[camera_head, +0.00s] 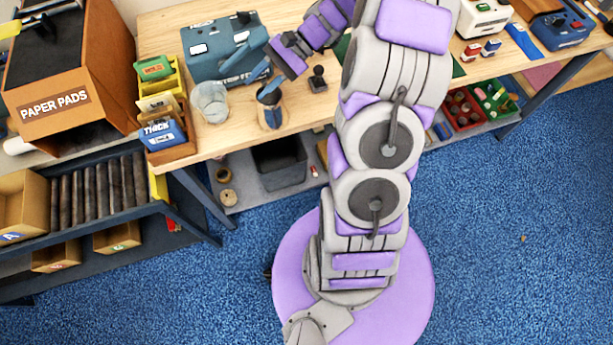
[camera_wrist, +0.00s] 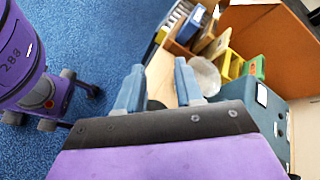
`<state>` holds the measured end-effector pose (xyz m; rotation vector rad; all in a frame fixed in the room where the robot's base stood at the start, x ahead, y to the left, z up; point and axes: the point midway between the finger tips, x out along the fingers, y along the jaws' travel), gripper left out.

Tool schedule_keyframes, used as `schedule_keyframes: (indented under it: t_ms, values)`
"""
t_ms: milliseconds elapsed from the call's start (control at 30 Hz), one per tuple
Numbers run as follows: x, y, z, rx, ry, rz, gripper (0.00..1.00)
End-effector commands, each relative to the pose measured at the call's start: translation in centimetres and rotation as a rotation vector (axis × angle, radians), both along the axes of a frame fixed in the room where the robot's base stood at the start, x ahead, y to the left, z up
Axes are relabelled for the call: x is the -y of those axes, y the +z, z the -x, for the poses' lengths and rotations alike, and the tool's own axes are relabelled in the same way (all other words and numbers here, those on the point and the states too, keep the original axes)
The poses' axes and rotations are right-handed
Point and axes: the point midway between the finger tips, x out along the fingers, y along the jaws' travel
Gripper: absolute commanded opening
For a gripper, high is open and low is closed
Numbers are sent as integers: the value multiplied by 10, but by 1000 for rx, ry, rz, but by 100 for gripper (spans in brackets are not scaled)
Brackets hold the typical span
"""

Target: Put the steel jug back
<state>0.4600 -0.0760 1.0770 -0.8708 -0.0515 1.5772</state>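The likely steel jug (camera_head: 270,108) is a shiny, dark-mouthed vessel standing upright on the wooden bench, its side mirroring wood and blue tones. My gripper (camera_head: 257,80) reaches over the bench from the right, with its blue fingers just above and behind the jug's rim. One finger overlaps the rim in the head view; I cannot tell whether it touches. In the wrist view my gripper (camera_wrist: 160,88) has its two fingers apart with a tan surface showing between them. The jug is not clearly made out there.
A clear grey tub (camera_head: 209,101) stands left of the jug, with a blue machine (camera_head: 224,50) behind it. A rack of coloured boxes (camera_head: 163,108) stands at the bench's left edge. A small dark stamp-like object (camera_head: 318,80) stands to the right.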

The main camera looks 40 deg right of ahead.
Motion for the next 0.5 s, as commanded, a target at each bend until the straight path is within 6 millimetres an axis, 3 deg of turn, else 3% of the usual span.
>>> schedule_keyframes:
  t_ms: [33,200,500]
  values:
    - [-18,11,11,13,60,41,36]
    - [-59,32,54,44,238,175,36]
    - [-101,54,142,121,536,425,36]
